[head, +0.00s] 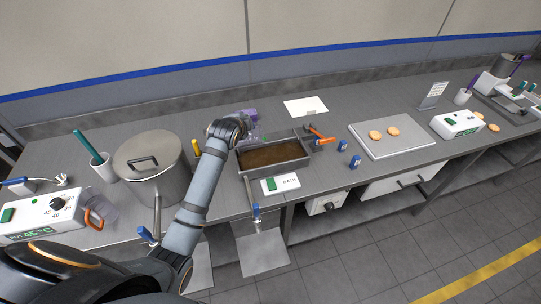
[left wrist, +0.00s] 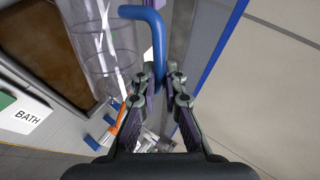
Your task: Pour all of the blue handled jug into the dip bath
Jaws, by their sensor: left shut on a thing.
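My left gripper (left wrist: 163,78) is shut on the blue handle (left wrist: 152,28) of a clear jug (left wrist: 105,45). In the left wrist view the jug body is see-through with ring lines, and its contents cannot be told. In the head view my left gripper (head: 250,118) is at the back left corner of the dip bath (head: 243,171), and the jug is mostly hidden by it. The dip bath is a steel rectangular tank with brown liquid. It also shows at the left of the wrist view (left wrist: 76,88), beside the jug. My right gripper is not in view.
A lidded steel pot (head: 154,182) and a white cup (head: 101,165) stand left of the bath. An orange-handled jug (head: 95,218) is farther left. A white BATH control (head: 281,184) sits in front. An orange handle (head: 320,135) and biscuit tray (head: 393,146) are to the right.

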